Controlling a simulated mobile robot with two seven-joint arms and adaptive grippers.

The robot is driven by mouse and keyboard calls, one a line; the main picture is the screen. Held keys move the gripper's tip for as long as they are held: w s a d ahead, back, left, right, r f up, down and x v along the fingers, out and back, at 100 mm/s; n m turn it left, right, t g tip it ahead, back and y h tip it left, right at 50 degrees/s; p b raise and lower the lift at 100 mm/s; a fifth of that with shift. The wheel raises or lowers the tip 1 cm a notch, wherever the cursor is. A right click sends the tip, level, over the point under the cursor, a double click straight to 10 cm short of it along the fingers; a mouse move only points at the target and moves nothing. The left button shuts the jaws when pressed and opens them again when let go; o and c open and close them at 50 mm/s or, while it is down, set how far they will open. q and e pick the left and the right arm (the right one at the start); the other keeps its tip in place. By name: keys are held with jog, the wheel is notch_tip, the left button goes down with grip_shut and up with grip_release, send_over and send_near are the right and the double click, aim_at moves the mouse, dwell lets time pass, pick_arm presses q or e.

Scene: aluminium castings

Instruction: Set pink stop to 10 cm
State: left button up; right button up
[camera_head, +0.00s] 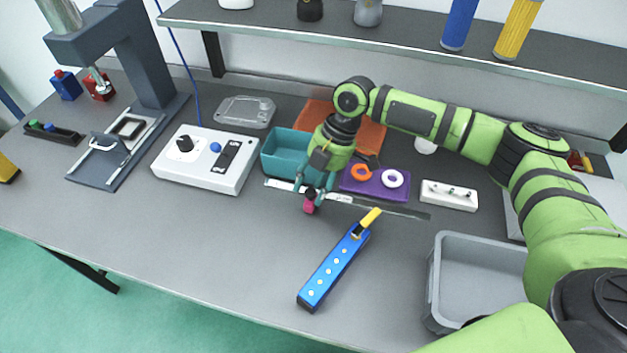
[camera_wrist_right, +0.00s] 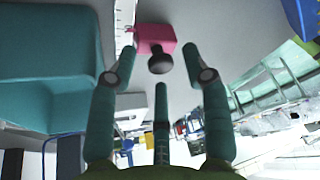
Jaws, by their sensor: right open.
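The pink stop (camera_head: 309,207) sits at the white ruled strip (camera_head: 345,198) near its left part, just in front of the teal bin. In the right wrist view the pink stop (camera_wrist_right: 155,38) shows with a dark round knob facing the gripper, and a piece of the ruled strip (camera_wrist_right: 124,14) lies beside it. My right gripper (camera_head: 312,190) is over the stop, pointing down. In the wrist view its open teal fingers (camera_wrist_right: 160,68) are spread on both sides of the knob, with gaps to it. The scale marks are too small to read. My left gripper is out of view.
A teal bin (camera_head: 277,166) stands close behind the stop, and a purple tray (camera_head: 351,184) with two rings is to the right. A blue bar (camera_head: 328,275) with a yellow end lies in front. A grey crate (camera_head: 437,262) is at the right. The front left table is clear.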

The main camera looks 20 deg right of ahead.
jog(key=shift+s, duration=0.1)
jog(key=shift+c, duration=0.8)
grip_shut()
jog(key=shift+a+r+p, duration=0.1)
jog(key=shift+p, duration=0.35)
jog(key=shift+o, duration=0.8)
grip_release()
jog(key=v, duration=1.2)
